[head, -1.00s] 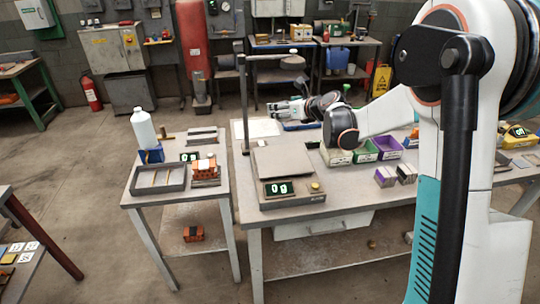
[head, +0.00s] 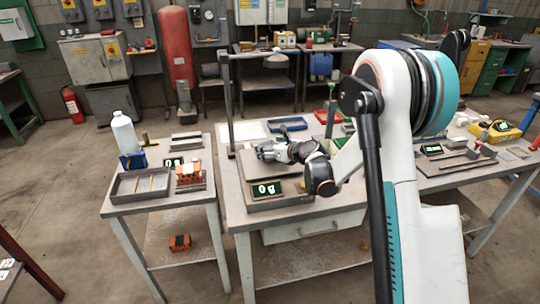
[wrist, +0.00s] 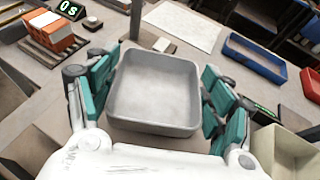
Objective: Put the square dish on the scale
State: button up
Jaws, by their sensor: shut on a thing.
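The square dish (wrist: 152,92) is grey, shallow and empty in the wrist view. My gripper (wrist: 160,95) has its teal fingers on either side of the dish and is shut on it. In the head view my gripper (head: 266,152) appears over the back of the scale (head: 285,203). The dish cannot be made out there. The scale has a flat grey plate, partly hidden by my gripper and arm, and a green-lit front display (head: 267,188). I cannot tell the height of the dish above the plate.
A post (head: 230,110) with a lamp stands behind the scale. A blue tray (wrist: 258,55) and white sheet (wrist: 185,25) lie on the bench behind. A pale bin (wrist: 290,152) is close on the right. Bricks (head: 190,178) and a bottle (head: 124,133) stand on the left table.

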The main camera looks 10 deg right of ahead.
jog(key=shift+f, duration=1.3)
jog(key=shift+f+b, duration=0.1)
jog(key=shift+b, duration=0.3)
jog(key=o, duration=1.1)
jog(key=shift+c, duration=0.2)
jog(key=shift+r, duration=0.25)
jog(key=p+v, duration=0.3)
jog(key=v, duration=0.9)
jog(key=shift+f, duration=0.1)
